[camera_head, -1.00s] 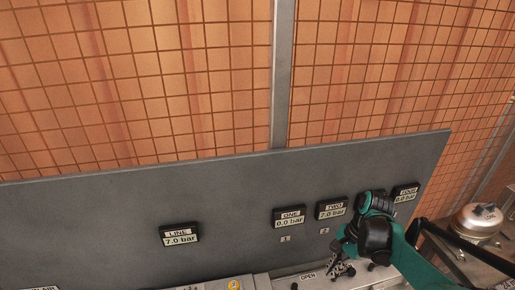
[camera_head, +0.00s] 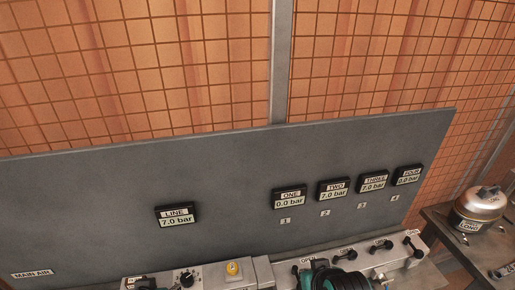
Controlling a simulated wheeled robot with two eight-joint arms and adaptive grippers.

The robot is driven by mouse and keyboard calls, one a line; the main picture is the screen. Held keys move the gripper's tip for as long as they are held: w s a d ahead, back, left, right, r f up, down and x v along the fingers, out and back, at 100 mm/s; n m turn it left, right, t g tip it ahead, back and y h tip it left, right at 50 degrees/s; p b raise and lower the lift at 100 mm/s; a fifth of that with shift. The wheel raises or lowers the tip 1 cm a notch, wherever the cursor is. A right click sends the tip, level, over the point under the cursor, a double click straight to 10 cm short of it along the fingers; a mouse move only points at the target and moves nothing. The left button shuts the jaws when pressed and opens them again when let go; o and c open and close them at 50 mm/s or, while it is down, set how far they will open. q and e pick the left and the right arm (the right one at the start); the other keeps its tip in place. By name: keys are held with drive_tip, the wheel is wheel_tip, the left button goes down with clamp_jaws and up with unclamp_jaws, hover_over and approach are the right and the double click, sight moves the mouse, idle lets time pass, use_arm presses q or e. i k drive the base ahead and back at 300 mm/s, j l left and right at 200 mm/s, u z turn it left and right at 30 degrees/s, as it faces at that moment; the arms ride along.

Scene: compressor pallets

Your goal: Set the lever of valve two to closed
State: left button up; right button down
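The display marked TWO (camera_head: 333,190) reads 7.0 bar on the grey panel, with a small number 2 plate below it. A row of black valve levers stands on the pale manifold below. The second from the left, likely the valve two lever (camera_head: 349,254), is partly crowded by my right arm, so its setting is hard to tell. My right arm's teal and black end (camera_head: 342,281) is at the bottom edge, in front of the left part of the row. Its fingertips are hidden or out of frame.
Displays ONE (camera_head: 289,198), THREE (camera_head: 373,182) and FOUR (camera_head: 407,175) flank TWO; LINE (camera_head: 177,216) reads 7.0 bar. Other levers (camera_head: 381,244) (camera_head: 413,245) stand to the right.

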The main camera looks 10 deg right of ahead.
sight(352, 254)
drive_tip(key=z, duration=1.25)
drive_tip(key=i+l+u, duration=0.1)
drive_tip(key=u, duration=0.25)
drive_tip(key=i+l+u, duration=0.1)
drive_tip(key=l+u, duration=0.3)
drive_tip(key=j, duration=0.1)
